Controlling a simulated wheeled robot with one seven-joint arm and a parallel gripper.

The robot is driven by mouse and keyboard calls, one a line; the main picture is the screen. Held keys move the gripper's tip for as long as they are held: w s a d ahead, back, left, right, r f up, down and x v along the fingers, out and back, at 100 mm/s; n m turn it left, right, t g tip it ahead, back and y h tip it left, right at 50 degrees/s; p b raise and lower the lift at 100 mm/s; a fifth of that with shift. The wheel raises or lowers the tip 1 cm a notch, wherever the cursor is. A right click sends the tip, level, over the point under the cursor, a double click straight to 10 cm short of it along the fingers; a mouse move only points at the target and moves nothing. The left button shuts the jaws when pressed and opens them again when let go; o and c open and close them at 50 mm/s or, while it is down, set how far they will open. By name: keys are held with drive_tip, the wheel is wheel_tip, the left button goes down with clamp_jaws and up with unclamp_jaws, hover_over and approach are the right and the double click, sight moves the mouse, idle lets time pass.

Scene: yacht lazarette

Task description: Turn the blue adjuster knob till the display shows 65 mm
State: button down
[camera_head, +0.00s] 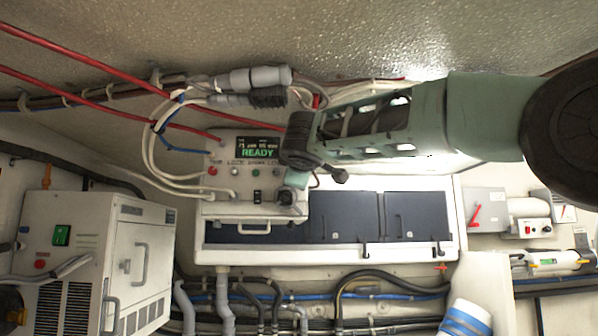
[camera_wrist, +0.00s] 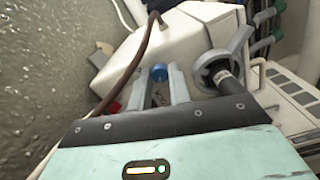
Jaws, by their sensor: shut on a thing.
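The blue adjuster knob (camera_wrist: 159,72) shows between the fingertips of my gripper (camera_wrist: 160,80) in the wrist view. The fingers are shut on it. In the head view my gripper (camera_head: 297,181) is at the right side of the white control unit (camera_head: 225,209), and I cannot make out the knob there. The display (camera_head: 257,148) on the unit's upper face shows READY in large green letters. A line of small characters above it is too blurred to read surely.
A grey round fitting with a black handle (camera_wrist: 222,72) is close to the right of my fingers. A brown cable (camera_wrist: 135,55) runs on their left. White hoses (camera_head: 165,165) loop left of the unit. Dark panels (camera_head: 350,222) lie to its right.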

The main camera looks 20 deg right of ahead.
drive_tip(key=c, duration=1.3)
unclamp_jaws()
drive_tip(key=b+v, duration=0.6)
drive_tip(key=v, duration=1.1)
drive_tip(key=shift+s+b, duration=0.2)
drive_tip(key=shift+b, duration=0.2)
drive_tip(key=shift+a, duration=0.1)
drive_tip(key=s+a+f+n+g+y, duration=0.1)
drive_tip(key=a+f+g+y, duration=0.25)
drive_tip(key=f, duration=1.25)
drive_tip(key=s+a+f+g+y, duration=0.15)
drive_tip(key=a+f+g, duration=0.35)
drive_tip(key=f, duration=1.1)
drive_tip(key=s+d+f+m+g, duration=0.1)
drive_tip(key=s+f+g, duration=0.2)
drive_tip(key=s+f, duration=0.4)
drive_tip(key=s+f+m+g, duration=0.2)
drive_tip(key=s+f, duration=0.5)
drive_tip(key=f, duration=0.4)
drive_tip(key=s+d+f+m+g+y, duration=0.1)
drive_tip(key=s+f+g, duration=0.2)
drive_tip(key=s+f, duration=0.4)
wheel_tip(320, 180, down, 2)
drive_tip(key=shift+s+d+f+m+g, duration=0.1)
drive_tip(key=shift+s+d+m+g, duration=0.2)
drive_tip(key=shift+m+g, duration=0.1)
